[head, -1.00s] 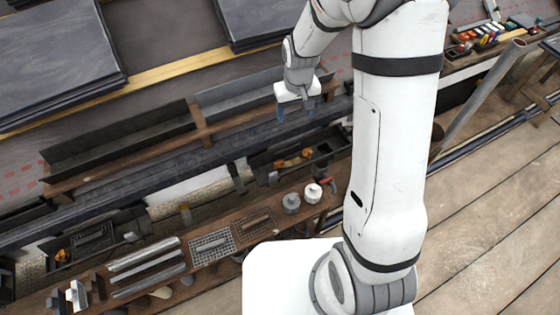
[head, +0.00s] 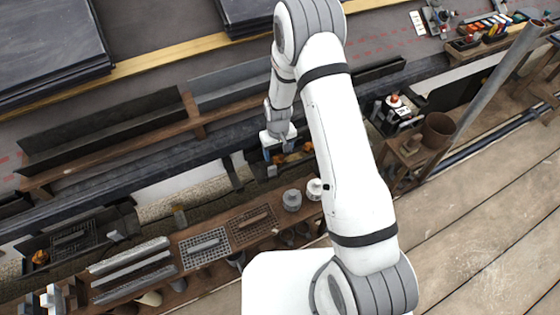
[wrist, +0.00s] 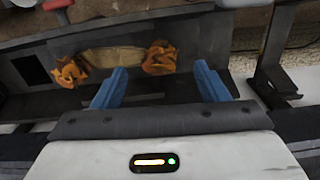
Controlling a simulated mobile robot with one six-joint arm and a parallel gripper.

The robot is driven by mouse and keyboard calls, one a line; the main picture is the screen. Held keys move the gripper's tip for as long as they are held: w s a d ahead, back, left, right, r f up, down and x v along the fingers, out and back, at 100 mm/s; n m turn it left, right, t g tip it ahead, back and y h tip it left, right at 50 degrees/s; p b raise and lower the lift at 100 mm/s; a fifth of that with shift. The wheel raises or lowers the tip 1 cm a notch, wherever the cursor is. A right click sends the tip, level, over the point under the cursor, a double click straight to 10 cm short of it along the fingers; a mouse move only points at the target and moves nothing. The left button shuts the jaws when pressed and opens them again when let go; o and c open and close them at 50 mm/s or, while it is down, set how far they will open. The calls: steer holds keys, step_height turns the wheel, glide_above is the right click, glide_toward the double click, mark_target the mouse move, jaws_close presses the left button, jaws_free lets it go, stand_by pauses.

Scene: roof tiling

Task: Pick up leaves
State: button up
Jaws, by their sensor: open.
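Two clumps of orange-brown dry leaves lie in a dark trough in the wrist view: a left clump (wrist: 69,72) and a right clump (wrist: 160,58). A tan flat piece (wrist: 112,60) lies between them. My gripper (wrist: 160,85) is open and empty, its blue fingers pointing at the trough, the right clump between and beyond the tips. In the head view my gripper (head: 279,152) hangs over the trough, where some orange leaves (head: 290,157) show beside it. Another orange clump (head: 40,257) lies in a dark tray at the lower left.
A wooden bench with mesh grates (head: 204,248), metal strips (head: 130,270) and round grey pots (head: 292,199) stands in front of the trough. Dark gutter pieces (head: 105,135) lie behind. A slanted pole (head: 490,95) and brown bucket (head: 437,131) stand at right.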

mark_target(279, 156)
step_height(279, 156, down, 4)
steer(key=shift+f+b, duration=0.2)
steer(key=shift+b, duration=0.45)
steer(key=shift+r, duration=0.1)
steer(key=c, duration=1)
